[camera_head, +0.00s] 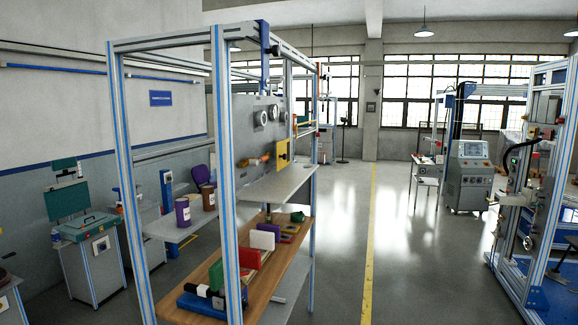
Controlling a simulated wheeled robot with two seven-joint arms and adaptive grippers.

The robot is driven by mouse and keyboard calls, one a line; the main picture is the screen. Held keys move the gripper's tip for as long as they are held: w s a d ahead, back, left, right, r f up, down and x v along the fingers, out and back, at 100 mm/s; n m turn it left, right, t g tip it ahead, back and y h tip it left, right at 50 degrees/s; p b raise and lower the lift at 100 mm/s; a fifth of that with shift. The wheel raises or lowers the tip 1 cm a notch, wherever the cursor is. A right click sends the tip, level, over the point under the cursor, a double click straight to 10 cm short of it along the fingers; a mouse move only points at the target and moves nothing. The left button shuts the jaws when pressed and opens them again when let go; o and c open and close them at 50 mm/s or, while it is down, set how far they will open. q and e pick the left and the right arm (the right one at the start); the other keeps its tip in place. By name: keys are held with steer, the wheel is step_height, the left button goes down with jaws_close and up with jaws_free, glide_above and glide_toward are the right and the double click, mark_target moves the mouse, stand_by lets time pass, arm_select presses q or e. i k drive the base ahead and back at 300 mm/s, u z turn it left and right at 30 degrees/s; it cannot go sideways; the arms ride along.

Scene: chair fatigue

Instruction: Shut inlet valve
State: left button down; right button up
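A grey upright panel (250,118) is mounted in the tall aluminium frame left of centre. It carries round gauges (261,118) near its top. An orange part (262,158), perhaps a valve handle, sits low on the panel. A yellow square plate with a dark knob (284,153) is at the panel's right edge. I cannot tell which of these is the inlet valve, or whether it is open or shut. Neither of my grippers is in view.
The aluminium frame's blue-striped post (223,190) stands in front of the panel. A grey shelf (280,186) and a wooden shelf (273,279) with coloured blocks lie below. Grey floor with a yellow line (371,220) is clear to the right. Another frame (512,270) stands far right.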

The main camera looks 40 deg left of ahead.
mark_target(261, 160)
steer(key=u, duration=0.3)
steer(key=i, duration=0.65)
steer(key=u, duration=0.45)
